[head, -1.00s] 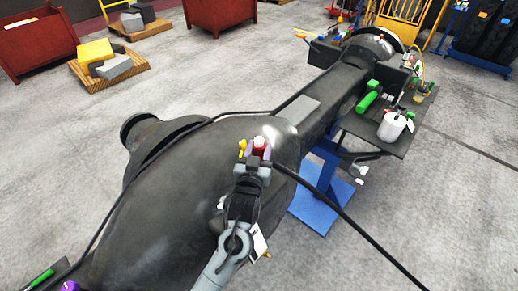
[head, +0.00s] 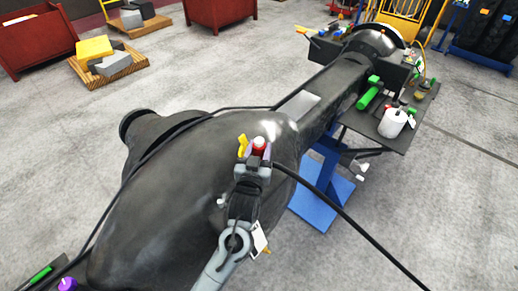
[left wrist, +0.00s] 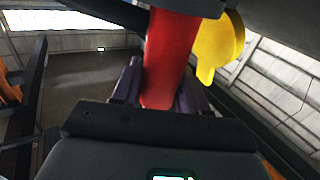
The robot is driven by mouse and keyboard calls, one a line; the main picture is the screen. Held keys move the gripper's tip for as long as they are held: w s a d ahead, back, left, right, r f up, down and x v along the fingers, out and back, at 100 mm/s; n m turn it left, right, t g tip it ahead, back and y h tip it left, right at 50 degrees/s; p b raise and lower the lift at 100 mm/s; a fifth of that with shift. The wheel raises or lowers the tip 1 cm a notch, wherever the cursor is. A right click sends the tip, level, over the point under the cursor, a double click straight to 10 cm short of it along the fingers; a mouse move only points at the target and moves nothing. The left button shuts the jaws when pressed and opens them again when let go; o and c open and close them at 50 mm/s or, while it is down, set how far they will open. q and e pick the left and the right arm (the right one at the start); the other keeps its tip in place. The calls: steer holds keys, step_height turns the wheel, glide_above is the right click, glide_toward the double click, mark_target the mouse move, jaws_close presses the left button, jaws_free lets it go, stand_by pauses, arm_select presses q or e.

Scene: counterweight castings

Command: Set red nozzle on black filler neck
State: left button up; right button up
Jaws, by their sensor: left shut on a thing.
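The red nozzle (head: 258,144) is a small red cylinder over the large dark casting (head: 170,205). My left gripper (head: 257,158) is shut on it. In the left wrist view, the red nozzle (left wrist: 170,55) stands between the dark fingers of the left gripper (left wrist: 160,88). A dark collar (left wrist: 190,7) crosses its upper end. I cannot tell whether this collar is the black filler neck, and I cannot pick out the neck against the dark casting. A yellow piece (head: 242,145) is beside the nozzle and shows in the wrist view (left wrist: 220,45). My right gripper is not in view.
A thick black cable (head: 345,218) runs from near the gripper to the lower right. A dark shelf (head: 385,130) holds a white container (head: 392,123) and a green cylinder (head: 367,99). A blue stand (head: 322,190) is under the casting. Grey floor lies open at right.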

arm_select(q)
steer(key=shift+f, duration=0.25)
steer(key=o, duration=1)
steer(key=shift+f, duration=0.15)
steer(key=shift+s+a+b, duration=0.35)
steer(key=shift+s+b, duration=0.1)
steer(key=shift+s, duration=1.3)
steer(key=shift+s+a+b, duration=0.3)
steer(key=shift+s+b, duration=0.15)
steer(key=shift+s, duration=1.35)
steer(key=shift+s+a+b, duration=0.35)
steer(key=shift+s+b, duration=0.1)
steer(key=shift+s, duration=1.3)
